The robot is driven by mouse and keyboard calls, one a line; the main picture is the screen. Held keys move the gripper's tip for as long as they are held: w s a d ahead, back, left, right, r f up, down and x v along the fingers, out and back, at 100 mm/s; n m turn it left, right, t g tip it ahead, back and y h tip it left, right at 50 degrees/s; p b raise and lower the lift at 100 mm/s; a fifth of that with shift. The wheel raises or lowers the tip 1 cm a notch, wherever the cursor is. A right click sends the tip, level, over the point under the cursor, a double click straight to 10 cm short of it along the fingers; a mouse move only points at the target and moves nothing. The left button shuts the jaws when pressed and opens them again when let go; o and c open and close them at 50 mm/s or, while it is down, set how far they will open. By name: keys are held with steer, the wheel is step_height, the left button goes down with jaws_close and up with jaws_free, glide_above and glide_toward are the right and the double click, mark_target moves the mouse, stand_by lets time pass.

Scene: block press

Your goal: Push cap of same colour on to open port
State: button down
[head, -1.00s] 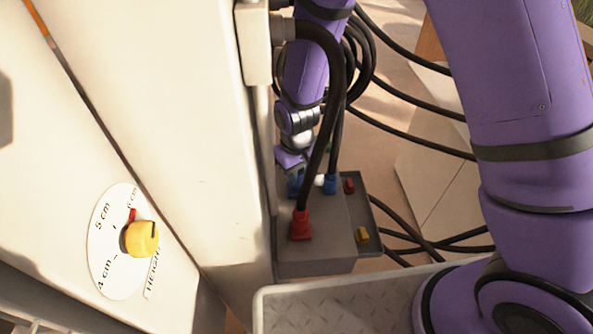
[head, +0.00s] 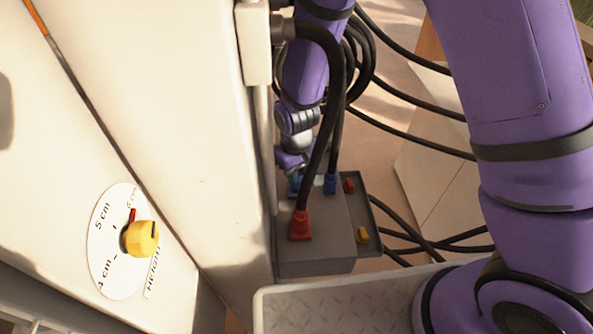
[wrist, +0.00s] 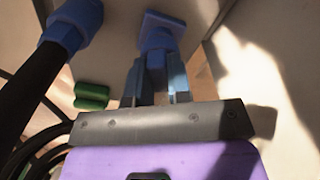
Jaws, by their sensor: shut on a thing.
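My gripper (wrist: 157,66) is shut on a blue cap (wrist: 160,36), whose wide square end faces away from the fingers. In the head view my gripper (head: 294,172) is at the far left top of the grey box (head: 318,262), and the blue cap (head: 294,187) is low against it. The port under the cap is hidden; I cannot tell whether the cap is seated. A blue cable plug (head: 330,184) stands to the right of the cap and also shows in the wrist view (wrist: 82,18).
A red plug (head: 300,225) with a thick black cable stands nearer on the box. A side tray holds a red cap (head: 349,186) and a yellow cap (head: 362,235). A green cap (wrist: 91,95) shows in the wrist view. The pale machine wall (head: 200,150) is close on the left.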

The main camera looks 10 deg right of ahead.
steer(key=shift+f, duration=0.6)
stand_by(0.3)
steer(key=c, duration=1)
jaws_free()
step_height(320, 180, up, 11)
steer(key=shift+d, duration=0.1)
steer(key=s+d+r+m+t+y, duration=0.1)
steer(key=s+d+r, duration=0.1)
steer(key=d+r, duration=0.6)
steer(key=s+d+r+m+t, duration=0.1)
steer(key=s+d+r+m, duration=0.1)
steer(key=d+r, duration=0.65)
steer(key=s+d+r+m+t, duration=0.1)
steer(key=s+d+r, duration=0.1)
steer(key=s, duration=0.3)
steer(key=s+d+r+t, duration=0.1)
steer(key=s+d+r, duration=0.2)
steer(key=s+r, duration=0.1)
steer(key=s+d+r+m+t+h, duration=0.1)
steer(key=s+d+r, duration=0.2)
steer(key=s+r, duration=0.2)
steer(key=shift+s+m, duration=0.3)
